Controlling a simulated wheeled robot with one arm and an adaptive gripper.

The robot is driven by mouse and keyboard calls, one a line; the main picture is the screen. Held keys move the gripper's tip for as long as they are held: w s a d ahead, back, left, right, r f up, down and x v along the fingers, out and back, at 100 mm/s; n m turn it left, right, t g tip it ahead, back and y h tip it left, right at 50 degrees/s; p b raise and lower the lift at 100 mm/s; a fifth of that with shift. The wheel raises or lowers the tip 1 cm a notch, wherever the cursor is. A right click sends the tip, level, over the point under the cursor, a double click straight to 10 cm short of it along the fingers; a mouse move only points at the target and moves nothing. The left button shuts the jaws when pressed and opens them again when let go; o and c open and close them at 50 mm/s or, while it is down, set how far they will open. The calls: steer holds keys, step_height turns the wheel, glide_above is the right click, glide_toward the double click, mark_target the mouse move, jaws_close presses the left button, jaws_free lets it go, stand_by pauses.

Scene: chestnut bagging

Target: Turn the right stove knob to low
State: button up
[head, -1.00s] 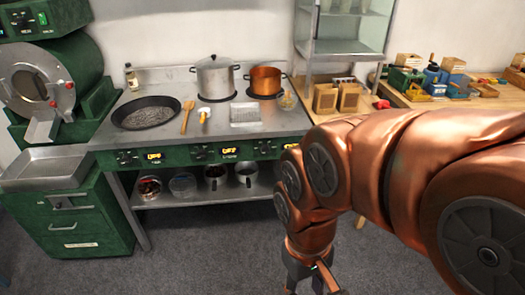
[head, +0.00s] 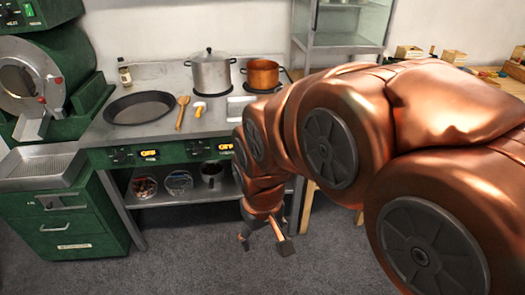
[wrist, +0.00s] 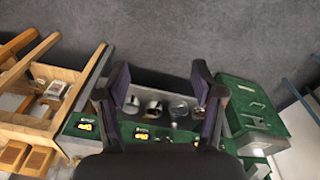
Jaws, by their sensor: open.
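The stove (head: 160,90) has a green front panel with knobs and lit displays. The left knob (head: 119,155) sits beside a display (head: 149,153) reading OFF. A second display (head: 226,147) shows at the edge of my arm. The right end of the panel is hidden behind my arm in the head view. In the wrist view the panel runs along the bottom with yellow displays, the leftmost one (wrist: 84,126) clear of my fingers; knob details are too small to read. My gripper (head: 265,238) is open and empty, low in front of the stove, apart from the panel; its fingers also show in the wrist view (wrist: 161,80).
A black pan (head: 139,108), a steel pot (head: 210,73) and a copper pot (head: 262,73) stand on the stove. Bowls sit on the lower shelf (head: 150,198). A green cabinet (head: 72,222) stands left, a wooden table (wrist: 45,115) right. Floor in front is clear.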

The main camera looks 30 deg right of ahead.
steer(key=shift+w+d+f+m+t+h+b, duration=0.1)
steer(key=shift+w+d+f+t+h+b, duration=0.8)
steer(key=shift+w+d+f+t+b, duration=3.95)
steer(key=shift+w+d+f+m+t+h+b, duration=0.1)
steer(key=shift+w+d+f+t+h+b, duration=1.15)
steer(key=shift+w+d, duration=7.25)
steer(key=shift+w+d+f+m+t+h+b, duration=0.1)
steer(key=shift+w+d+f+t+h+b, duration=0.45)
steer(key=shift+w+d+f+t+b, duration=6.55)
steer(key=w+a+r+g+p, duration=0.2)
steer(key=a+g, duration=0.1)
steer(key=w+a+r+g+p, duration=0.2)
steer(key=w+a+g, duration=0.1)
steer(key=w+a+r+g+p, duration=0.2)
steer(key=w+a+g+p, duration=0.1)
steer(key=a+g, duration=0.1)
steer(key=shift+w+a+r, duration=0.1)
steer(key=shift+w, duration=0.1)
steer(key=c, duration=1.1)
